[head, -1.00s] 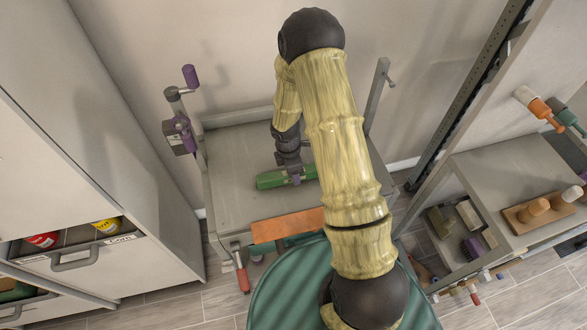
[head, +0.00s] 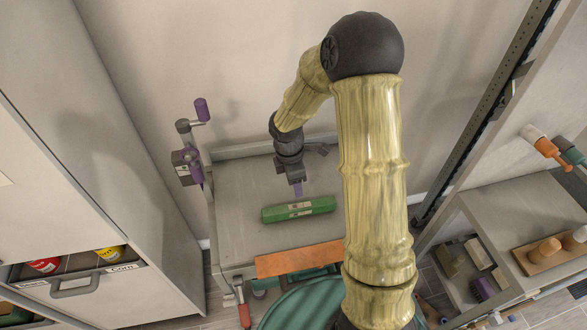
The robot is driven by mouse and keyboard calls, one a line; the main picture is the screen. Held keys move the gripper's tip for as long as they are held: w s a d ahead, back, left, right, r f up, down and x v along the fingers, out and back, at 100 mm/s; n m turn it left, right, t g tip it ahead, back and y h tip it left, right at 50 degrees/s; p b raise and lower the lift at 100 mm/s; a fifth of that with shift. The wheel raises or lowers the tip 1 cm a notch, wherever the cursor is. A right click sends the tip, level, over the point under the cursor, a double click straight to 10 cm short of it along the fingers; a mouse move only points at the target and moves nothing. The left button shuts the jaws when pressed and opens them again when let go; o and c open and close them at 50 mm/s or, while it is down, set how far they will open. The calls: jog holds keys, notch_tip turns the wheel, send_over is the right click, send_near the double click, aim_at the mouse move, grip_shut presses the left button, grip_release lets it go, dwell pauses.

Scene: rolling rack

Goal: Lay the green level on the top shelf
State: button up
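The green level (head: 275,214) lies flat on the grey top surface (head: 238,190) of the rack in the head view. It lies crosswise, with pale labels on its side.
An orange-brown board (head: 298,259) lies at the front edge of the rack. A purple-handled clamp (head: 188,155) stands at its left side. A grey cabinet (head: 110,200) is at the left, and a shelf unit (head: 500,205) is at the right. Bare surface surrounds the level.

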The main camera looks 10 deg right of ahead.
notch_tip(320, 180, up, 5)
jog(key=shift+a+f, duration=0.15)
jog(key=shift+f, duration=0.05)
dwell(0.8)
jog(key=s+d+r+m+t, duration=0.1)
jog(key=s+r+m, duration=0.2)
jog(key=s+m, duration=0.4)
jog(key=s+d+r+m+t+y, duration=0.1)
jog(key=s+r+m, duration=0.2)
jog(key=s+m, duration=0.4)
jog(key=m, duration=0.4)
jog(key=shift+s+r+t, duration=0.15)
jog(key=shift+r+t, duration=0.15)
dwell(0.4)
